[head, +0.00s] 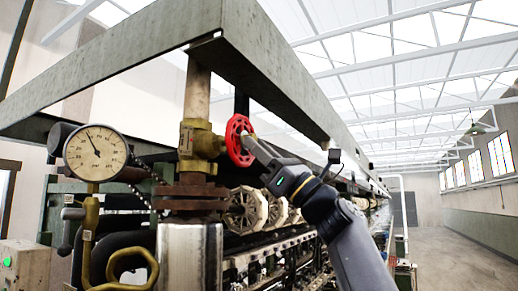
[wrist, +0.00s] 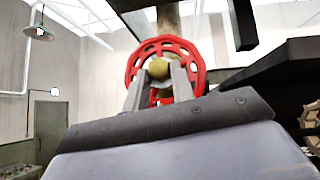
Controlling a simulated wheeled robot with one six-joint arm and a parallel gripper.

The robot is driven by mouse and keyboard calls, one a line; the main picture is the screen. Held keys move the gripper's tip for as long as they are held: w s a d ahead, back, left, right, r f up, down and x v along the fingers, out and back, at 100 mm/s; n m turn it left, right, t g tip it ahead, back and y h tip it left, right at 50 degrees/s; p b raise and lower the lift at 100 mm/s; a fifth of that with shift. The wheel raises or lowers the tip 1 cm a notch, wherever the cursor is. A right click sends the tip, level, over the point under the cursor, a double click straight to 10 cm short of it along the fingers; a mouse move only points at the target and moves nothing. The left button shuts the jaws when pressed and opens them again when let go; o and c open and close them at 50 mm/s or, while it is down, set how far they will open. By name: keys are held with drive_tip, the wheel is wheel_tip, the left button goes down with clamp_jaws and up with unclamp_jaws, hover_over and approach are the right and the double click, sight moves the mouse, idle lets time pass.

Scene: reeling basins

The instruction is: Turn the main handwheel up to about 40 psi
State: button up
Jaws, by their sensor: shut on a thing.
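The main handwheel (head: 238,140) is red and spoked, on a brass valve (head: 198,142) on a vertical pipe. My gripper (head: 252,146) reaches it from the right and is shut on it. In the wrist view the handwheel (wrist: 165,62) faces the camera, and the two fingers of my gripper (wrist: 160,82) lie on either side of its yellow hub. The fingertips' exact contact is partly hidden. The pressure gauge (head: 96,153) is round with a cream face, left of the valve. Its dark needle points to the upper left; the numbers are too small to read.
A grey steel beam frame (head: 250,60) runs above and behind the handwheel. A steel cylinder (head: 190,258) stands under the valve flange, and a brass pipe (head: 92,235) is below the gauge. Pale reels (head: 245,210) line the machine. The floor aisle (head: 460,240) at right is clear.

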drive_tip(key=shift+w+d+n+g+y, duration=0.1)
drive_tip(key=shift+n+g+y, duration=0.25)
drive_tip(key=shift+n+g, duration=0.85)
drive_tip(key=shift+w+n+g+y, duration=0.1)
drive_tip(key=shift+n+g+y, duration=0.25)
drive_tip(key=shift+n+g, duration=0.85)
drive_tip(key=shift+r+n+g, duration=0.1)
drive_tip(key=shift+n+g, duration=0.7)
drive_tip(key=shift+n, duration=0.2)
drive_tip(key=o, duration=1)
drive_tip(key=shift+d, duration=0.1)
drive_tip(key=b+v, duration=0.5)
drive_tip(key=v, duration=0.5)
drive_tip(key=shift+d+f, duration=0.25)
